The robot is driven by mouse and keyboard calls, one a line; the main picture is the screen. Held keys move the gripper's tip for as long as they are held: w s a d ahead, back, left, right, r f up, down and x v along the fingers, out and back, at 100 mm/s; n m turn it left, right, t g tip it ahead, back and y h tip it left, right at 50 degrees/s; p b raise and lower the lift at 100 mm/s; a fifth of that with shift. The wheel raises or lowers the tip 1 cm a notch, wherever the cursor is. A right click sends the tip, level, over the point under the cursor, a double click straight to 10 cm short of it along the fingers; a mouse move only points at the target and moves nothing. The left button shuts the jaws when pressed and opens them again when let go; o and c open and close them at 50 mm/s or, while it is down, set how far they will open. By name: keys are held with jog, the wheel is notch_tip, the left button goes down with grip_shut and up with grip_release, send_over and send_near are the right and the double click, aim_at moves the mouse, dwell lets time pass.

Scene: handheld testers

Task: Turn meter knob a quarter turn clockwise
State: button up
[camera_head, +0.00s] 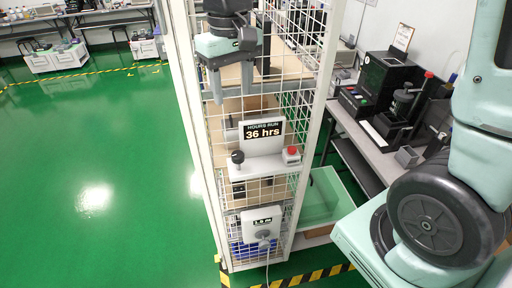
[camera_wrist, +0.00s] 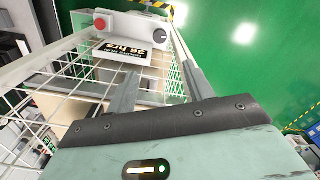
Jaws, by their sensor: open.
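A white panel (camera_head: 262,167) on the caged rack carries a black knob (camera_head: 237,158) at its left and a red button (camera_head: 291,154) at its right. Below it hangs a white meter-like box (camera_head: 262,215) with a grey round dial (camera_head: 264,235). Which of the two is the meter knob I cannot tell. My gripper (camera_head: 231,90) is open and empty, fingers down, above the panel and apart from it. In the wrist view the black knob (camera_wrist: 160,36) shows beyond my gripper (camera_wrist: 155,58), with the red button (camera_wrist: 101,23) to the left.
A sign reading 36 hrs (camera_head: 263,130) stands behind the panel. White wire mesh and posts (camera_head: 316,100) enclose the rack closely. A cable (camera_head: 267,262) hangs from the lower box. A bench with black equipment (camera_head: 385,85) stands right. Green floor (camera_head: 90,170) is clear left.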

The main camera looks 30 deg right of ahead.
aim_at(238, 154)
notch_tip(238, 154, down, 17)
jog(key=p, duration=0.2)
jog(key=shift+f+p, duration=0.2)
jog(key=shift+p, duration=0.15)
